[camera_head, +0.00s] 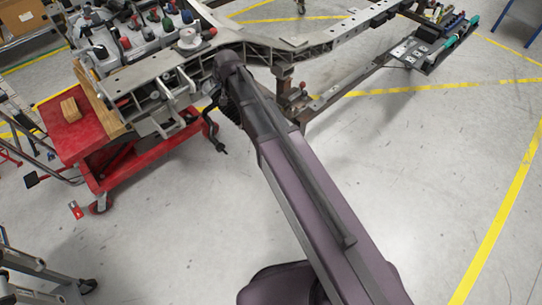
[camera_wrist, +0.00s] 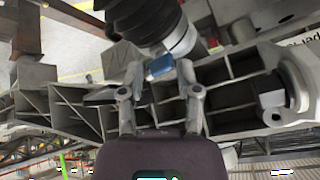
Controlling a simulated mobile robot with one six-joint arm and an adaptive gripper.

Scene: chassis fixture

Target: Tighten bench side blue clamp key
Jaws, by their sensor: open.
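The blue clamp key (camera_wrist: 160,68) is a small blue block in the upper middle of the wrist view, against the grey metal chassis frame (camera_wrist: 225,95). My gripper (camera_wrist: 161,70) is open, with one fingertip on each side of the blue key. A gap seems to show on either side, but I cannot tell whether either finger touches it. In the head view my arm reaches to the chassis frame (camera_head: 137,79), and the blue key and my fingertips cannot be made out there.
A red cart (camera_head: 75,133) with wooden blocks stands left under the frame. A dark cylindrical part (camera_wrist: 150,20) lies close above the key in the wrist view. A metal bracket (camera_wrist: 285,90) is at right. The floor (camera_head: 440,160) right of my arm is clear.

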